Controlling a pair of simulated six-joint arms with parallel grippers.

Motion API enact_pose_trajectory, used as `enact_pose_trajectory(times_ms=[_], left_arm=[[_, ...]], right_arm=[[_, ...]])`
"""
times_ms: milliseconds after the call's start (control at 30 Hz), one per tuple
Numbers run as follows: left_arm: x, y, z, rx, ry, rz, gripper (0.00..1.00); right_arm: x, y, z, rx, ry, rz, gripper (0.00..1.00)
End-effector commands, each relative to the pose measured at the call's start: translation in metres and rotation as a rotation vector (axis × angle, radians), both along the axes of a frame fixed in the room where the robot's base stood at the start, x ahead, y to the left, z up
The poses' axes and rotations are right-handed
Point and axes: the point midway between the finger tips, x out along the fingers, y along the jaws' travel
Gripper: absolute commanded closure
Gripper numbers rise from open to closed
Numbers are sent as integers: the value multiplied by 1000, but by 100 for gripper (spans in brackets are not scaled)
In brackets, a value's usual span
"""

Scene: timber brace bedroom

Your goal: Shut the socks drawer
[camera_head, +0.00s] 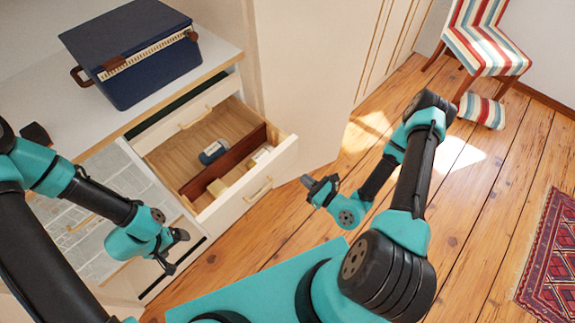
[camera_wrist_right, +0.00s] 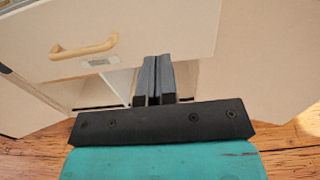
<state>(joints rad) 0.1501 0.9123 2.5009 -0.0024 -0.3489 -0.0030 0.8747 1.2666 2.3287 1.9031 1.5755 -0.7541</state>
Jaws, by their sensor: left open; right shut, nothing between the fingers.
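A drawer (camera_head: 283,156) with a cream front stands pulled out of the cabinet. Its wooden handle (camera_head: 258,190) faces me. Inside are a dark rolled item (camera_head: 213,152) behind a brown divider and pale items (camera_head: 240,176) in front of it. My right gripper (camera_head: 308,182) is shut and empty, just outside the drawer front's right end. In the right wrist view, its shut fingers (camera_wrist_right: 152,76) overlap the lower edge of a cream front (camera_wrist_right: 160,25) with a handle and small label plate; I cannot tell if they touch. My left gripper (camera_head: 178,250) is open and empty, left of the drawer.
A closed drawer with its own handle (camera_head: 195,118) lies above the open one. A dark blue box (camera_head: 150,70) sits on the cabinet top (camera_head: 60,95). A striped chair (camera_head: 487,40) stands far right, and a red rug (camera_head: 550,260) lies at right.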

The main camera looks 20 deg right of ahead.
Motion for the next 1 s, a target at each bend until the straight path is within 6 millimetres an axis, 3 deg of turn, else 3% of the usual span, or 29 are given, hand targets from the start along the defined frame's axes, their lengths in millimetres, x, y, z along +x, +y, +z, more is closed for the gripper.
enact_pose_trajectory(times_ms=[600, 1000], left_arm=[[0, 0, 0, 0, 0, 0, 13], [0, 0, 0, 0, 0, 0, 13]], right_arm=[[72, 32, 0, -1, -2, 2, 100], [80, 35, 0, 0, 0, 0, 100]])
